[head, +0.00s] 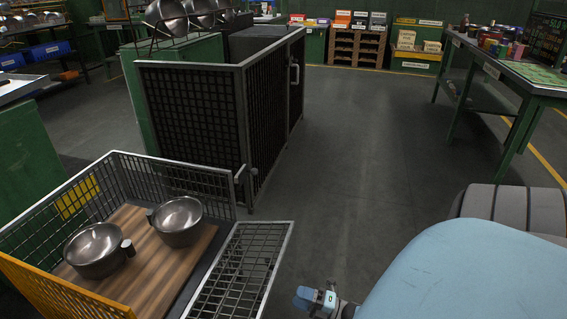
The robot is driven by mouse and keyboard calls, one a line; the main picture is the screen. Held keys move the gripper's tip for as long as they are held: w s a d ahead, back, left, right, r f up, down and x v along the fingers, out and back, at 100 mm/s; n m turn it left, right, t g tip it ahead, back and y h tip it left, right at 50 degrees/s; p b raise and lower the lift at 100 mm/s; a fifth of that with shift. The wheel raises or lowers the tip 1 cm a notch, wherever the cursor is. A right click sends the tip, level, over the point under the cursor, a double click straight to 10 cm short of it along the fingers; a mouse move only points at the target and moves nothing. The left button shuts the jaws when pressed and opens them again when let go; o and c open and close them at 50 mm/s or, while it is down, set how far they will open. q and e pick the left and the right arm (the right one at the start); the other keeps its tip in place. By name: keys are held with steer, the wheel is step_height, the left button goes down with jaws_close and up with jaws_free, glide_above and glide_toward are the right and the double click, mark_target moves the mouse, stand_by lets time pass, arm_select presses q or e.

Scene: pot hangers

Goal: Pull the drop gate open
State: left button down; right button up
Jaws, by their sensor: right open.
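A mesh-sided bin (50,214) stands at the lower left, with a wooden board as its floor. Its drop gate (240,272) is a grey-framed mesh panel on the bin's right side. The gate leans outward from the bin, and its lower end is cut off by the picture's bottom edge. My left gripper is out of view.
A tall mesh cage (195,107) with a handled door stands behind the bin. Green workbenches (525,82) are at the right. Shelves with boxes (357,40) line the back wall. The floor in the middle is clear.

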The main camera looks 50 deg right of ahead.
steer(key=shift+v, duration=1.15)
